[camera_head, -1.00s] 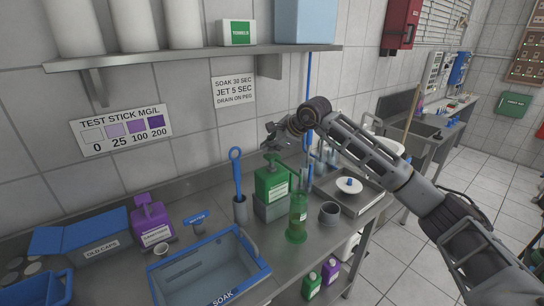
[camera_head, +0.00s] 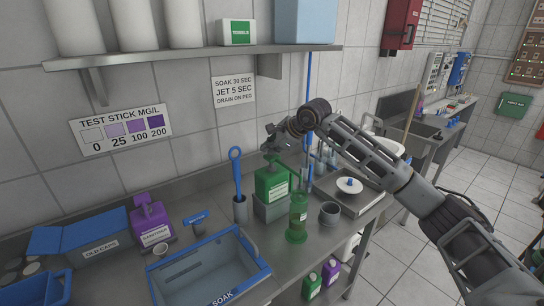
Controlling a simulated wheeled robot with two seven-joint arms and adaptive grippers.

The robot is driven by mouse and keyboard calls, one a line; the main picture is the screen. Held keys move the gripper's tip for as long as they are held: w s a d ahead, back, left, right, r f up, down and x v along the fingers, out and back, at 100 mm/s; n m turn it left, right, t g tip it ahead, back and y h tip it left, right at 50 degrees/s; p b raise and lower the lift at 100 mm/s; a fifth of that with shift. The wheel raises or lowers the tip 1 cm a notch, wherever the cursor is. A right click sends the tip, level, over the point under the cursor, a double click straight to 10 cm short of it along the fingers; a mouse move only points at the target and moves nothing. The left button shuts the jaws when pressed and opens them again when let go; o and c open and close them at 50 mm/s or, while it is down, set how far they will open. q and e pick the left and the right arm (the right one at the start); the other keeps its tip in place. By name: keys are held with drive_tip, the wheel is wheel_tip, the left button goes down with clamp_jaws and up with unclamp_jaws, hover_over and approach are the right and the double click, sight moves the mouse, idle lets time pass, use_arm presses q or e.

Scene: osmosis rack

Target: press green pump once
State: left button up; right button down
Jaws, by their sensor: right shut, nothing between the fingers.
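The green pump bottle (camera_head: 271,183) stands upright on a grey block (camera_head: 272,208) at the back of the steel counter. Its spout reaches right, over a tall clear green cylinder (camera_head: 297,215). My right gripper (camera_head: 270,147) comes in from the right and sits at the top of the pump head. It is shut with nothing seen in it. The gripper hides part of the pump head, and I cannot tell whether it touches. My left gripper is not in view.
A blue-rimmed soak tray (camera_head: 205,268) and a purple sanitizer bottle (camera_head: 151,222) stand to the left. A blue brush (camera_head: 237,175) stands in a holder close left of the pump. A grey cup (camera_head: 330,214) stands to the right. A shelf (camera_head: 185,54) hangs above.

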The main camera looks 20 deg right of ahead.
drive_tip(key=shift+f+b, duration=0.45)
drive_tip(key=shift+f, duration=0.35)
idle(0.9)
drive_tip(key=shift+r, duration=0.15)
drive_tip(key=shift+r+p, duration=0.7)
drive_tip(key=shift+r, duration=0.65)
drive_tip(key=shift+r, duration=0.1)
drive_tip(key=shift+r+p, duration=1.3)
drive_tip(key=shift+r, duration=1.1)
